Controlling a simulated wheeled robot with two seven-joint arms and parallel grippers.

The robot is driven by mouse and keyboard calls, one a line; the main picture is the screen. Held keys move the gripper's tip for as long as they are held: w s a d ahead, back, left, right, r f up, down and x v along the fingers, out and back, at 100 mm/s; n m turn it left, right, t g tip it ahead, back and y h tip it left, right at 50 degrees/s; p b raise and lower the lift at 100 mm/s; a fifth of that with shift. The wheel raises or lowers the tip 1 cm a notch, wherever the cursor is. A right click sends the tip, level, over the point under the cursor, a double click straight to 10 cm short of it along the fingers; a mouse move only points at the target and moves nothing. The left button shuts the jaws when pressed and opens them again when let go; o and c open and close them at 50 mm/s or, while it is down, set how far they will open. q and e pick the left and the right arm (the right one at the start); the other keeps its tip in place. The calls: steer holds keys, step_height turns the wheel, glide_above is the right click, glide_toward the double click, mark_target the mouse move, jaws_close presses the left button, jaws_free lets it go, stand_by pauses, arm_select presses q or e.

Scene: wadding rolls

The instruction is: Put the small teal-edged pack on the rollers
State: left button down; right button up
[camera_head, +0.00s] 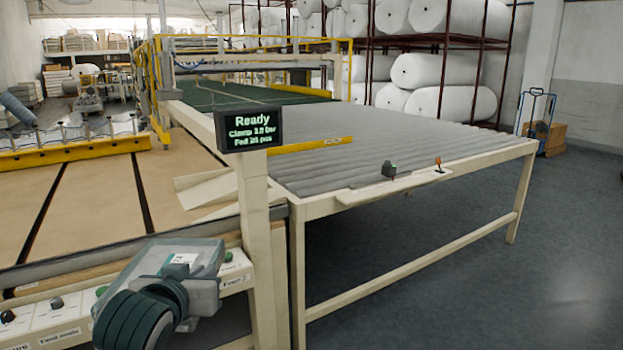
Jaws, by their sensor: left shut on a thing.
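The small teal-edged pack (178,257) is a flat grey pack with a white label, at the lower left over the front edge of the machine. My left gripper (200,285) is shut on it; the fingertips are hard to make out against the pack. The rollers (390,150) form a wide grey bed on a cream frame, to the right of and beyond the pack. The pack is apart from them. My right gripper is not in view.
A cream post (256,210) carrying a display (249,129) that reads "Ready" stands between the pack and the rollers. A control panel (60,322) with knobs lies at lower left. A small dark knob (389,169) and an orange-topped lever (439,164) sit on the rollers' front edge.

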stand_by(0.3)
arm_select(q)
steer(key=shift+w+d+r, duration=0.1)
steer(key=shift+w+r, duration=0.05)
steer(key=shift+r, duration=0.75)
steer(key=shift+a, duration=0.2)
